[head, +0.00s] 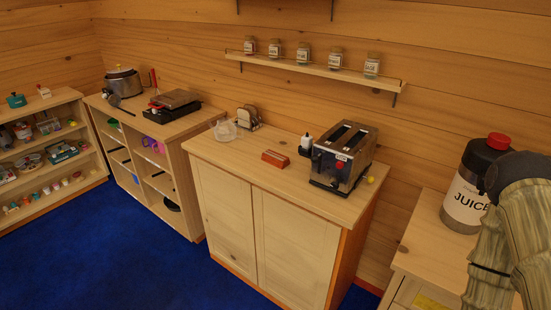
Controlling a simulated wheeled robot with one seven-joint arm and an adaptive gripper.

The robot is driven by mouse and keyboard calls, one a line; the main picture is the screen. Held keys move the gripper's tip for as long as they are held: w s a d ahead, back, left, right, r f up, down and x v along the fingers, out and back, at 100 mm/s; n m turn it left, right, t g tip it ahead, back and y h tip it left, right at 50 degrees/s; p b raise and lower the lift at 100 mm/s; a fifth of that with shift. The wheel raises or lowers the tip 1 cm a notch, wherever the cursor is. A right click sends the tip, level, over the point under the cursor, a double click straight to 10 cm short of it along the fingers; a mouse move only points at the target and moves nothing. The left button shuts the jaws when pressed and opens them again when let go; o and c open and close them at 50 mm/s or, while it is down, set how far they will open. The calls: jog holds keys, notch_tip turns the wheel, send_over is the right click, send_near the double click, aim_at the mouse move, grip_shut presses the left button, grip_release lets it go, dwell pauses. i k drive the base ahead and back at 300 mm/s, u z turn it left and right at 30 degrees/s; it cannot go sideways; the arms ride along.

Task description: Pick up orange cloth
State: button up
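A small, flat, reddish-orange rectangular thing (275,159) lies on top of the light wooden cabinet (230,165), left of the toaster. It may be the folded orange cloth, but it is too small to tell for sure. It lies apart from the things around it, with bare wood in front of it. Part of my arm shows at the right edge, in front of the juice dispenser. My gripper is not in view.
A clear glass bowl (225,131) is at the left. A jar shelf (318,69) hangs above. Blue floor (130,260) is clear.

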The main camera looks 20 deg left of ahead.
aim_at(276, 160)
jog(key=u, duration=2.2)
jog(key=i, duration=1.9)
jog(key=z, duration=1.5)
